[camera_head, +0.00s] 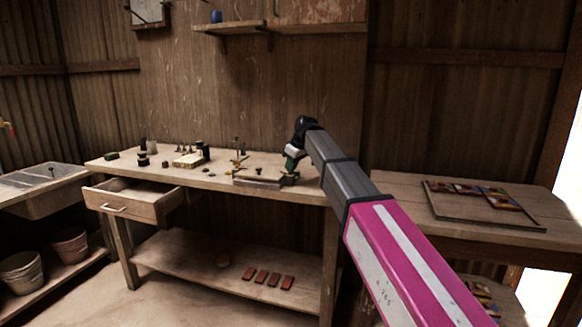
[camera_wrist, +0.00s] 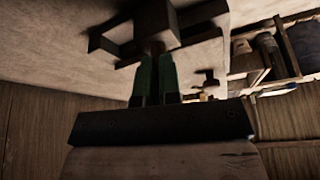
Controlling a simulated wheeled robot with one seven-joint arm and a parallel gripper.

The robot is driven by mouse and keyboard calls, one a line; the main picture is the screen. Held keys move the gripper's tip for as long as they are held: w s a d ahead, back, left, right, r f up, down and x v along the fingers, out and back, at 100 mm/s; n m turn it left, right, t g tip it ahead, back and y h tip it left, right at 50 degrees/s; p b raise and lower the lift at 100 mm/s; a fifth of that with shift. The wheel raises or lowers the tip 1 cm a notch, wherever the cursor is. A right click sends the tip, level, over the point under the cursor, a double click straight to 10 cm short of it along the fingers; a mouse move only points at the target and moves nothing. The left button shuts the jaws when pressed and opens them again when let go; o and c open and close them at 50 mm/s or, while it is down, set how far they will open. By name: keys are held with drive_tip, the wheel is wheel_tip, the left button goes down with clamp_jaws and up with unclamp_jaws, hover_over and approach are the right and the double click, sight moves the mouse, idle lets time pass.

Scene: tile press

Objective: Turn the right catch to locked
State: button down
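The tile press (camera_head: 257,182) is a low, flat metal piece at the front edge of the bench, just left of my arm's end in the head view. My gripper (camera_head: 291,165) points down at the press's right end, its green fingers partly in shadow. In the wrist view, my gripper's two green fingers (camera_wrist: 154,68) are close together and reach up to a dark block (camera_wrist: 160,24), which looks like the right catch. A narrow dark part of it shows between or just behind the fingertips. I cannot tell whether they grip it, or which way the catch is turned.
The workbench (camera_head: 222,183) holds several small tools and bottles left of the press. Its drawer (camera_head: 133,201) stands open at front left. A wall shelf (camera_head: 290,27) hangs above. A side table to the right carries a tray (camera_head: 465,214) of coloured tiles.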

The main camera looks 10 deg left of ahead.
drive_tip(key=shift+n, duration=0.4)
drive_tip(key=c, duration=1.3)
unclamp_jaws()
drive_tip(key=v, duration=1)
drive_tip(key=shift+d+r, duration=0.15)
drive_tip(key=shift+r, duration=0.25)
drive_tip(key=shift+f, duration=0.1)
